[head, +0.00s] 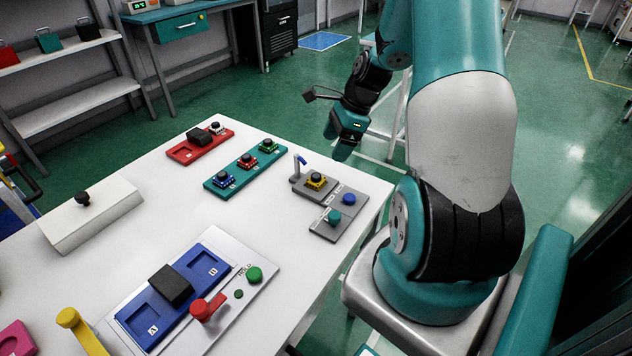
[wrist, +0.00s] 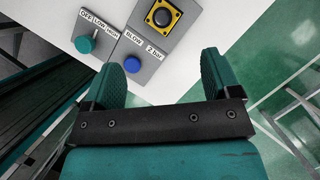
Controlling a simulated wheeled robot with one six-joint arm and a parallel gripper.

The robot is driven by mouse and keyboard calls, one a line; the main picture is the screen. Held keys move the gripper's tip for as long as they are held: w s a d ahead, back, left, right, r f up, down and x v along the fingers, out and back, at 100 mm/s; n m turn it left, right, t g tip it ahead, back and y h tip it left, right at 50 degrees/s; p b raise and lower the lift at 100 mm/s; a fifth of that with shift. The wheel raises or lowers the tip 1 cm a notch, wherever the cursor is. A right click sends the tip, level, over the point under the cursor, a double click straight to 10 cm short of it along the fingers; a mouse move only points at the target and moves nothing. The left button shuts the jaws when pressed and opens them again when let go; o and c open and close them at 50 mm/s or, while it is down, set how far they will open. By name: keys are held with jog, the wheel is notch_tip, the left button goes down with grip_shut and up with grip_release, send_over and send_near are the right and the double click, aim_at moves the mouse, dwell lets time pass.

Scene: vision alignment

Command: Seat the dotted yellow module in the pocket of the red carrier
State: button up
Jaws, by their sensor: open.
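The yellow module (head: 315,183), with a round black top, sits on a grey fixture (head: 301,190) near the table's far right edge. It also shows at the top of the wrist view (wrist: 172,27); its dots cannot be made out. The red carrier (head: 184,155) lies on the table at the back left. A black block (head: 199,137) stands on it, and a white module with a dark top (head: 217,129) sits at its right end. My gripper (head: 338,150) is open and empty, beyond the fixture past the table edge; its fingers also show in the wrist view (wrist: 160,78).
A teal rack (head: 215,184) holds blue, red and green modules between carrier and fixture. The fixture panel has a teal knob (head: 332,216) and blue button (head: 348,199). A blue two-pocket tray (head: 215,253) lies in front.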

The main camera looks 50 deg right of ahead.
aim_at(317, 175)
jog(key=p+x, duration=0.1)
jog(key=x, duration=0.9)
jog(key=shift+w+a+f, duration=0.1)
jog(key=shift+w+f, duration=0.15)
jog(key=shift+f, duration=0.05)
jog(key=c, duration=1)
jog(key=shift+r, duration=0.1)
